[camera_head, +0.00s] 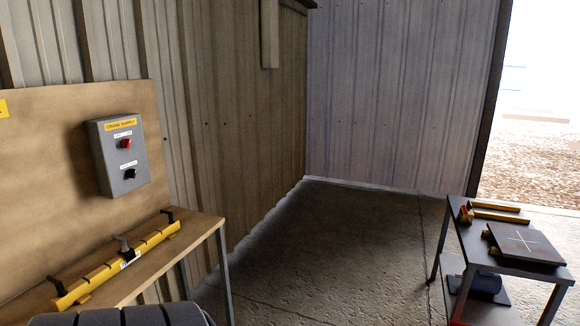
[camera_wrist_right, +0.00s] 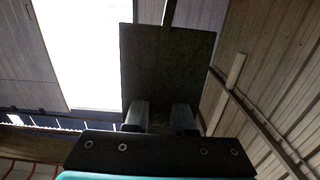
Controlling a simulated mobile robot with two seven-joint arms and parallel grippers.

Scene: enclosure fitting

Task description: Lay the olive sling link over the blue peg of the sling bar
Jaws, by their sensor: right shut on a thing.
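My right gripper (camera_wrist_right: 161,118) is shut in the right wrist view on a flat, dark, olive-toned piece, which I take to be the olive sling link (camera_wrist_right: 165,65). It stands out beyond the fingertips, its lower end between them. Its far side is hidden. In the head view, a yellow bar (camera_head: 103,272) with dark bands and a label lies along the bench at the left. It has black fittings at its ends and a grey upright near its middle. I cannot make out a blue peg on it. Neither gripper shows in the head view.
A grey switch box (camera_head: 118,155) is on the board above the bench (camera_head: 208,232). A low cart (camera_head: 454,230) at the right carries yellow bars (camera_head: 500,216) and a marked plate (camera_head: 525,243), with a blue cylinder (camera_head: 486,284) below. Open floor (camera_head: 340,250) lies between.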

